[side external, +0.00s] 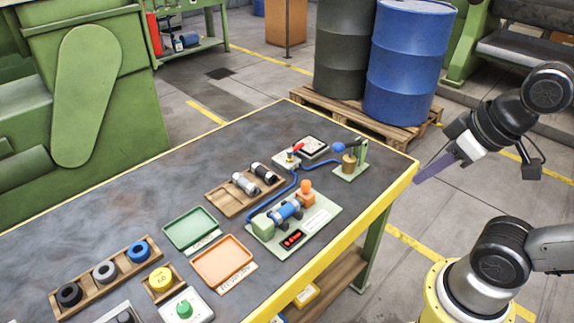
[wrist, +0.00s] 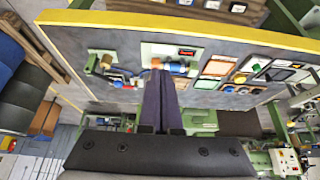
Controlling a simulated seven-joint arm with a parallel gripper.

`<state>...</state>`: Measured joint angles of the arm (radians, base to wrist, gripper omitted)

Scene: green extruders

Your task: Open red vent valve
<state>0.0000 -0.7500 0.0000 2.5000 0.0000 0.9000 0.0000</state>
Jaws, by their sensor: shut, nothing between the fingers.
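The red vent valve (side external: 296,149) shows as a small red lever on a pale block near the far end of the table, with a blue hose running from it. My gripper (side external: 418,179) has purple fingers, shut and empty. It hangs in the air beyond the table's right edge, well to the right of the valve. In the wrist view the fingertips (wrist: 160,74) overlap the pump board in the picture, but they are apart from it.
Near the valve are a gauge box (side external: 313,147), a green stand with a brass cylinder (side external: 349,164) and blue ball (side external: 338,147), and a green board with a blue pump (side external: 286,210). Trays (side external: 190,229) lie nearer. Drums (side external: 408,60) stand behind the table. Yellow edging (side external: 375,208) borders the tabletop.

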